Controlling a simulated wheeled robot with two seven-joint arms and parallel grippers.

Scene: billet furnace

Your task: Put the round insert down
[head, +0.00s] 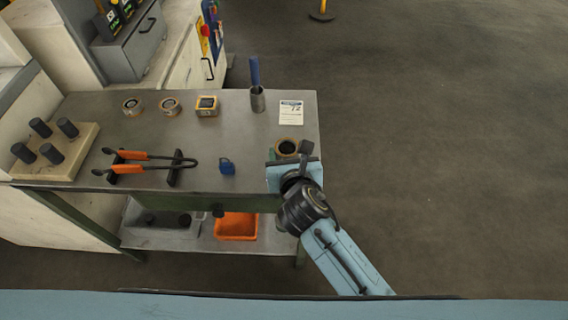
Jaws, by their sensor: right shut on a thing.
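A round insert (279,153), a tan ring with a dark centre, is at the right end of the grey metal table (235,126). My right gripper (294,153) is shut on it, seen from above with the arm coming in from the lower right. The gripper's blue body hides part of the near side of the insert. I cannot tell whether the insert touches the tabletop or is held just above it. My left gripper is not in view.
Two round rings (132,105) and a square insert (207,112) stand at the back. Orange-handled tongs (150,157) rest on a stand. A blue padlock-like item (227,166), pen cup (257,100) and card (291,112) are nearby. A pegged block (78,142) is left.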

